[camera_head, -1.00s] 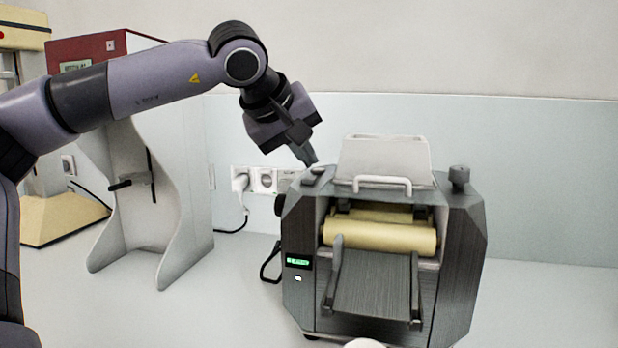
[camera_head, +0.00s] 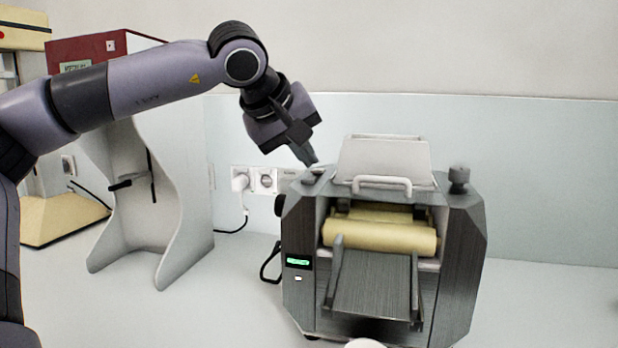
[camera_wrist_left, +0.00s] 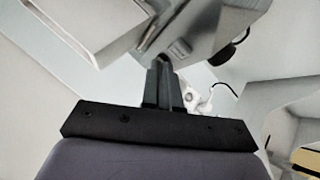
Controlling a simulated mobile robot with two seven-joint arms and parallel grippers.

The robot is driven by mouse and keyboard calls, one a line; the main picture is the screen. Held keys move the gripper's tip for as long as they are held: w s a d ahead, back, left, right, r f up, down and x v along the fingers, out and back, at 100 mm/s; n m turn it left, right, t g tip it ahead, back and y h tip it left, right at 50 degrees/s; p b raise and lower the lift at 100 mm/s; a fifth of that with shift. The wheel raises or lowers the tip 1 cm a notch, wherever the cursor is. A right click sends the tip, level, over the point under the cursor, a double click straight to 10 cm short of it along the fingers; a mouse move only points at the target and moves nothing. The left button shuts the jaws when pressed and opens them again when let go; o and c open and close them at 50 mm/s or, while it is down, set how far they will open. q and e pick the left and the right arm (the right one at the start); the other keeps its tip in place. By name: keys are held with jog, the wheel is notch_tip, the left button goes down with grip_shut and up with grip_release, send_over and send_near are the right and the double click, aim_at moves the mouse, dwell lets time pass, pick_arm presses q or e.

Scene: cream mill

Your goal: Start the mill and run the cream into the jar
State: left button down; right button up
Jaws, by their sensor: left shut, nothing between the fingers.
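The mill (camera_head: 460,260) stands on the worktop, with pale cream-coloured rollers (camera_head: 380,235), a sloping grey apron (camera_head: 374,285) and a lit green display (camera_head: 298,262). A white hopper (camera_head: 385,158) sits on top. It also shows in the left wrist view (camera_wrist_left: 95,20). Only a white rounded rim, perhaps the jar (camera_head: 365,343), shows at the bottom edge under the apron. My left gripper (camera_head: 311,162) is shut and empty, its tips at the mill's top left corner by a small raised part (camera_head: 318,174). Whether they touch it I cannot tell. My right gripper is not in view.
A grey-white stand (camera_head: 180,200) with a dark lever is left of the mill. A dark red box (camera_head: 90,50) is behind my arm. Wall sockets (camera_head: 265,180) with a plugged cable are behind the mill. The worktop to the right is clear.

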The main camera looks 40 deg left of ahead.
aim_at(305, 178)
pick_arm(q)
jog(key=shift+f, duration=0.1)
jog(key=shift+f, duration=0.35)
jog(key=shift+f+b, duration=0.4)
jog(key=shift+b, duration=0.05)
dwell(0.6)
dwell(0.3)
jog(key=shift+r+p, duration=0.8)
jog(key=shift+p, duration=0.05)
notch_tip(305, 178, up, 5)
jog(key=p, duration=0.5)
jog(key=shift+r, duration=0.1)
dwell(0.6)
